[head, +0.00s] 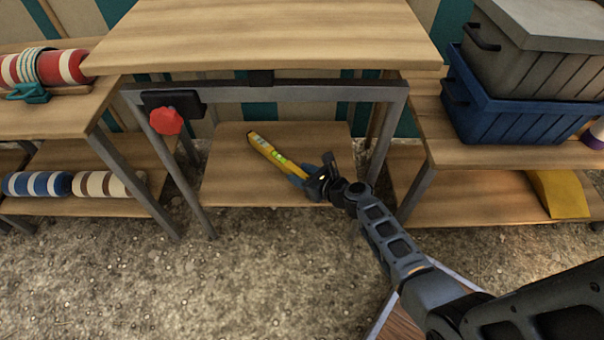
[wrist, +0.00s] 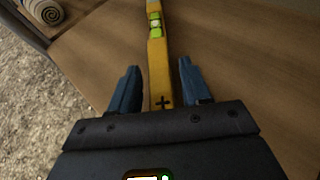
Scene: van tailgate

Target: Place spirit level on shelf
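The spirit level (head: 268,150) is a long yellow bar with green vials. It appears to lie on the lower wooden shelf (head: 225,185) of the middle table, slanting from back left to front right. My gripper (head: 302,178) is at its near right end. In the wrist view, the level (wrist: 157,60) runs between the two blue fingers of my gripper (wrist: 157,88). A gap shows on each side, so the gripper is open around the level and not closed on it. The level's near end is hidden behind the gripper body.
The tabletop (head: 265,35) overhangs the lower shelf, with a metal crossbar (head: 290,92) and a red knob (head: 166,121) at its front. Side shelves hold striped rolls (head: 45,68) at left and a blue crate (head: 520,105) at right. The gravel floor in front is clear at left.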

